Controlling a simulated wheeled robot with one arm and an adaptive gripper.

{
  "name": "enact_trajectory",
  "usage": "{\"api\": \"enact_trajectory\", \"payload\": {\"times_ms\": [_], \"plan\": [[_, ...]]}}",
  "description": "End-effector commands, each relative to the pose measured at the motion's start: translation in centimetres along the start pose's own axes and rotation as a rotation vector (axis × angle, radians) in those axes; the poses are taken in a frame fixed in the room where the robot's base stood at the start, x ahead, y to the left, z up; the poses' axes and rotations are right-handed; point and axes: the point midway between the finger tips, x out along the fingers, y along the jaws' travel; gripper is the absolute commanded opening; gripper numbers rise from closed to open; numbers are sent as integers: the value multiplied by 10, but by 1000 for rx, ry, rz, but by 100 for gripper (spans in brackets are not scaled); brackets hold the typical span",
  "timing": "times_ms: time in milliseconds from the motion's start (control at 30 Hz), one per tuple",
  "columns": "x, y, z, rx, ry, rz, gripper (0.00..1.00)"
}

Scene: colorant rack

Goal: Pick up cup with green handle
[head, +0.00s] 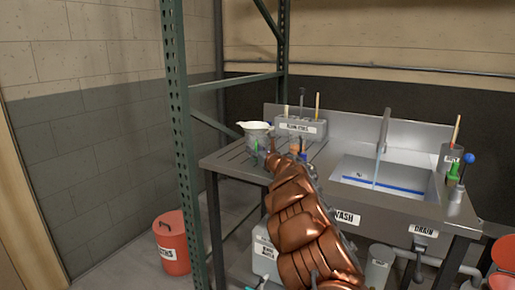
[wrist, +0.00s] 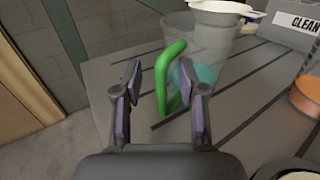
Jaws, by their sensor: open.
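The cup with the green handle (wrist: 172,62) stands on the slatted metal drainboard in the wrist view. Whether a finger touches the handle I cannot tell. In the head view a small bit of green (head: 256,147) shows at the drainboard's left end, beside my copper-coloured arm, which hides much there.
An orange-banded jar (wrist: 304,100) is at the right. The box marked CLEAN (wrist: 295,22) is at the back. A green rack post (head: 180,150) rises left of the sink table.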

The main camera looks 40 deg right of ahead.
Motion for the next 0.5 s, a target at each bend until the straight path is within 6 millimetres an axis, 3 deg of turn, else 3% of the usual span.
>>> {"api": "enact_trajectory", "payload": {"times_ms": [167,500], "plan": [[0,0,-1,0,1,-1,41],[0,0,-1,1,1,-1,5]]}}
